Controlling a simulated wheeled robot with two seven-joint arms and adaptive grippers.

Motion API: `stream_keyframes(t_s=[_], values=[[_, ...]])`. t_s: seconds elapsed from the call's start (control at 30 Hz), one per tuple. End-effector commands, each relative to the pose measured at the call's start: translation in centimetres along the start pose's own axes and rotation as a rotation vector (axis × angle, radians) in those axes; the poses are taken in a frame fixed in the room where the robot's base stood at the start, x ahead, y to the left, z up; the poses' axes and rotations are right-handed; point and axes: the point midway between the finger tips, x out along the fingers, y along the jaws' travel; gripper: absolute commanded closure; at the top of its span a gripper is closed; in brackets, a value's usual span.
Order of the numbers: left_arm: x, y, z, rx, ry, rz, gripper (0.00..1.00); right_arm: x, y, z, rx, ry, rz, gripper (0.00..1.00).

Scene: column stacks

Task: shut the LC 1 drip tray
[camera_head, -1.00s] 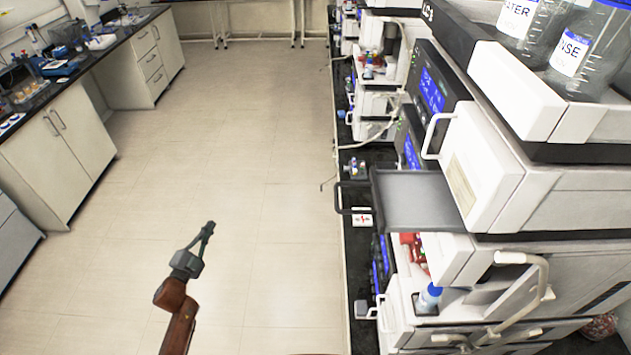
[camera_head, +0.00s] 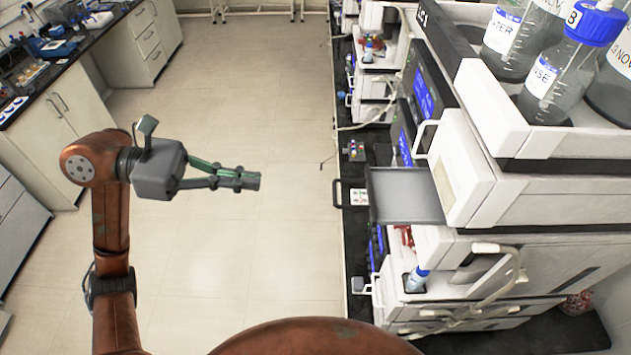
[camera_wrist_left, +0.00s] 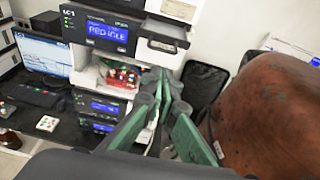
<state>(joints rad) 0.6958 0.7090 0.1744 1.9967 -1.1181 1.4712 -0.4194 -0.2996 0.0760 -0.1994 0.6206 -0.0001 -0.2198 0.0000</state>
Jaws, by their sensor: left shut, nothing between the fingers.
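The LC 1 drip tray (camera_head: 405,197) is a shallow grey tray. It sticks out to the left from the LC 1 stack in the head view, with a dark loop handle (camera_head: 339,194) at its outer end. My left gripper (camera_head: 252,181) is shut and empty. It points right, toward the tray handle, with a clear gap between them in the picture. In the left wrist view my left gripper (camera_wrist_left: 162,82) reaches toward the LC-1 stack, whose blue display (camera_wrist_left: 107,31) shows at the top. My right gripper is not in view.
Bottles (camera_head: 545,75) stand in a white top tray on the stack. A white handle (camera_head: 425,140) juts out above the drip tray. A small bottle with a blue cap (camera_head: 416,280) sits below. A bench (camera_head: 60,110) lines the left; the floor (camera_head: 290,230) between is clear.

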Motion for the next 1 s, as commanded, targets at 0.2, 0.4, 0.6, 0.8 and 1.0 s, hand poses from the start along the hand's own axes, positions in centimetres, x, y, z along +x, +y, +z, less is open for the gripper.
stream_keyframes(t_s=[0.2,0.4,0.6,0.8,1.0], values=[[4.3,-0.1,0.5,-0.004,-0.005,-0.006,1.0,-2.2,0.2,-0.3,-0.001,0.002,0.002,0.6],[8.3,-0.1,0.5,-0.005,-0.007,-0.005,1.0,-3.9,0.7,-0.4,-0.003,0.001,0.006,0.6],[11.1,-0.1,0.5,-0.004,-0.007,-0.003,1.0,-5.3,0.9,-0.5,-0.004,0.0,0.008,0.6],[12.2,-0.1,0.2,-0.005,-0.005,-0.003,1.0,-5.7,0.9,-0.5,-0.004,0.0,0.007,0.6],[12.3,0.0,0.1,-0.005,-0.005,-0.002,1.0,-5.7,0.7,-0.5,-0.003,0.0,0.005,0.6]])
